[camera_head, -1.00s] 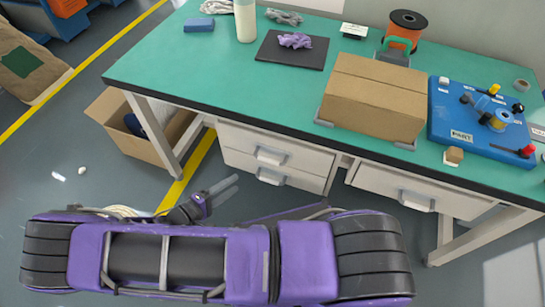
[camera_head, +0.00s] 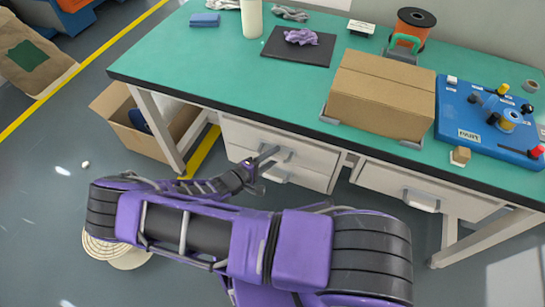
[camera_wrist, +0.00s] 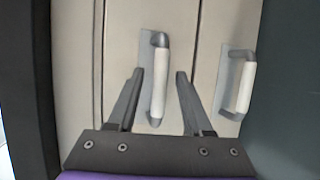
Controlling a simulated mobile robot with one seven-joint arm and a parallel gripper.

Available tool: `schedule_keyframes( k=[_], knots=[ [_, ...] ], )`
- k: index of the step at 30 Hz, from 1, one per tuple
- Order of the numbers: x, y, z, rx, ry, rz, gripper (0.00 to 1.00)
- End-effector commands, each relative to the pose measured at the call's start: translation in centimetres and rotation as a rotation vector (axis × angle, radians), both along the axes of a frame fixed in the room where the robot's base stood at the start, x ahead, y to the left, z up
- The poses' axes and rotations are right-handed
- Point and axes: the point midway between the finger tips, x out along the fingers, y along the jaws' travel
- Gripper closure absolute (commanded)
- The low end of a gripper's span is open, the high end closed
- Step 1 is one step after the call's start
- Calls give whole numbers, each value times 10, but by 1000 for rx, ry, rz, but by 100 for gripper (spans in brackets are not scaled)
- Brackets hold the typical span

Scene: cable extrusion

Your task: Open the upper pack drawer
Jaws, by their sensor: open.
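The upper drawer (camera_head: 245,134) of the two-drawer pack is under the left part of the bench, and its front looks flush. Its pale bar handle (camera_wrist: 160,75) is upright in the wrist view and lies between my two dark fingers. My gripper (camera_head: 267,157) is open at that handle, one finger on each side. I cannot tell whether the fingers touch it or how deep they reach. The lower drawer (camera_head: 312,179) is just below and looks shut. Its handle (camera_wrist: 242,85) is to the right in the wrist view, outside my fingers. My arm partly hides the drawers in the head view.
The green bench top (camera_head: 215,65) overhangs the drawers. A bench leg (camera_head: 158,130) and an open cardboard box (camera_head: 115,115) stand left of them. Another drawer (camera_head: 385,180) is to the right. A cardboard box (camera_head: 380,95) is on the bench. Open floor lies in front.

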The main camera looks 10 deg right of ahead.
Motion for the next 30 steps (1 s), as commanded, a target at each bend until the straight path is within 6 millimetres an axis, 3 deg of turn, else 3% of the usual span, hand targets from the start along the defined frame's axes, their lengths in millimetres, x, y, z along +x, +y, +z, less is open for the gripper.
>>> schedule_keyframes(
  k=[8, 17, 30],
  knots=[
    [1, -1, 0, 0, 0, 0, 50],
    [1, -1, 0, 0, 0, 0, 100],
    [1, -1, 0, 0, 0, 0, 100]
  ],
)
